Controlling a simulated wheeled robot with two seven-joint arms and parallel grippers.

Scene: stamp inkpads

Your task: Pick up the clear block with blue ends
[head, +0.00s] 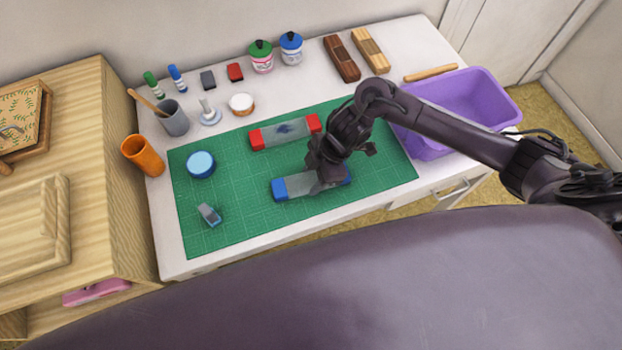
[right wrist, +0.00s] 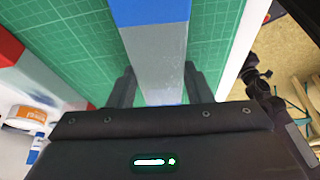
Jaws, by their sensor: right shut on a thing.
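The clear block with blue ends (head: 296,186) lies on the green cutting mat (head: 215,235) near its front edge. In the right wrist view the block (right wrist: 155,60) runs away from my gripper, with one blue end at the top. My right gripper (head: 328,178) is over the right half of the block. Its fingers (right wrist: 160,88) stand on either side of the clear body and are shut on it. The block appears to rest on the mat; I cannot tell any lift. The left gripper is not in view.
A clear block with red ends (head: 285,132) lies just behind on the mat. A round blue inkpad (head: 201,164) and a small grey-blue item (head: 209,214) are at left. A purple bin (head: 465,105) stands at right. Cups, jars and wooden blocks line the back.

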